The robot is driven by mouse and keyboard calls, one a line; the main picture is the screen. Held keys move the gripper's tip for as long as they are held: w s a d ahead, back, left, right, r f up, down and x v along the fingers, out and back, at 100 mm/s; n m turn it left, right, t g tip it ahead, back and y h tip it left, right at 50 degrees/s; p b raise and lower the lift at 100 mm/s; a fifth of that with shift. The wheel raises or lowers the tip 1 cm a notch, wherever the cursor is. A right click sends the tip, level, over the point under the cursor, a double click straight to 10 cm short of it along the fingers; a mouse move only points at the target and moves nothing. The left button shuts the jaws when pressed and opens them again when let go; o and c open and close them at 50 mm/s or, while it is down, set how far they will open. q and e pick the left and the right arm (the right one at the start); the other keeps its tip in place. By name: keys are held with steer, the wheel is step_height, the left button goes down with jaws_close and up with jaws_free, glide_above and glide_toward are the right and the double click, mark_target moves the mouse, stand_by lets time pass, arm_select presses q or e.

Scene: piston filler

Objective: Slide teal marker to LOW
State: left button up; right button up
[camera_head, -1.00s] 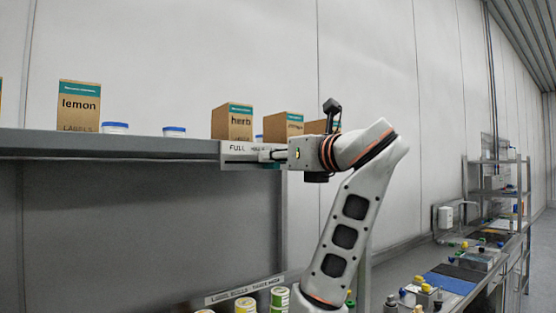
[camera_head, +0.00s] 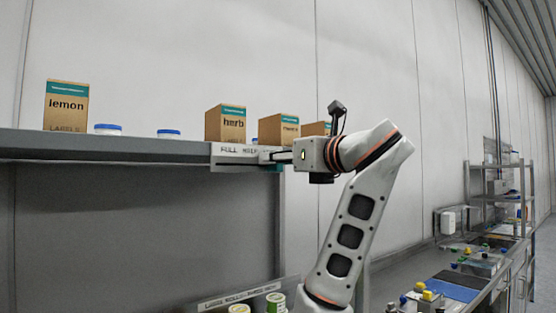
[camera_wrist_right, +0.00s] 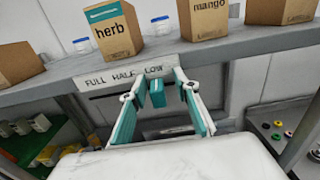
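The teal marker (camera_wrist_right: 156,93) is a small block at the label strip (camera_wrist_right: 128,74) reading FULL, HALF, LOW on the shelf's front edge. In the right wrist view it appears below the word LOW. My right gripper (camera_wrist_right: 161,74) is open, with one finger on each side of the marker and visible gaps between. In the head view the right gripper (camera_head: 278,157) reaches the right end of the strip (camera_head: 232,151), and some teal shows just below the fingers. The fingers partly cover the strip's wording there. My left gripper is not in view.
Above the strip, the shelf (camera_head: 110,146) holds a lemon box (camera_head: 66,106), a herb box (camera_head: 226,123), more boxes and white jars with blue lids (camera_head: 108,129). A lower rack holds label rolls (camera_head: 275,301). A bench with bottles (camera_head: 428,296) stands at right.

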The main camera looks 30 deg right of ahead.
steer(key=s, duration=1.2)
steer(key=shift+d, duration=0.45)
